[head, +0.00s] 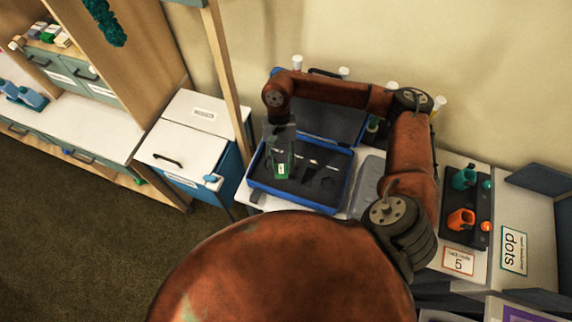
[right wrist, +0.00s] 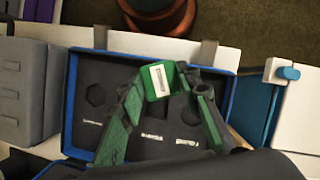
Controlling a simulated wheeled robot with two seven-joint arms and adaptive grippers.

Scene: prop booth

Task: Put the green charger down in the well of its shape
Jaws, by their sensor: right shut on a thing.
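The green charger (head: 281,166), with a white label, is held in my right gripper (head: 281,148) over the left part of the open blue case (head: 318,206). In the right wrist view the charger (right wrist: 158,80) sits between the two fingers of the gripper (right wrist: 160,88). The case (right wrist: 70,105) has a dark foam insert (right wrist: 150,142) with several shaped wells and small white labels. One well (right wrist: 95,93) is six-sided. The charger and fingers hide part of the foam, so I cannot tell whether the charger touches it. My left gripper is not in view.
The raised case lid (head: 330,122) stands behind the foam. A grey case (head: 368,185) is to the right, partly behind my arm. A dark tray (head: 482,215) holds teal and orange items. A white-topped cabinet (head: 190,150) stands left.

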